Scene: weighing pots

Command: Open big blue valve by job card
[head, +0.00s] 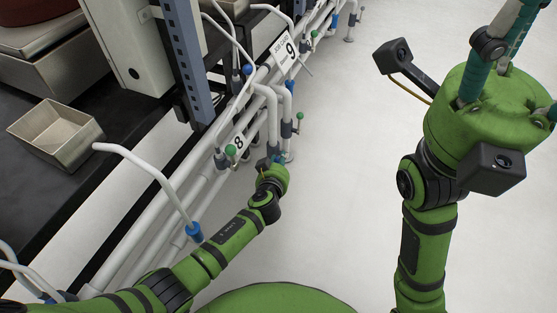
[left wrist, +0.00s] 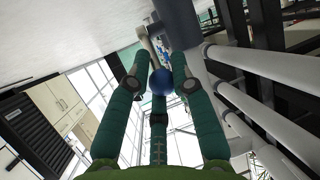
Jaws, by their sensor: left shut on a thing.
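A valve with a round blue knob (left wrist: 162,82) shows in the left wrist view, between the fingers of my left gripper (left wrist: 158,76). These teal fingers are closed around the knob, and a pale lever runs up from it. In the head view my left gripper (head: 277,161) is at the pipes below the number 8 and 9 signs, and the knob is mostly hidden there. My right gripper (head: 500,40) is raised at the upper right, away from the pipes. Its fingertips are out of the picture.
A metal tray (head: 56,133) sits on a dark counter. The pale floor to the right is clear.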

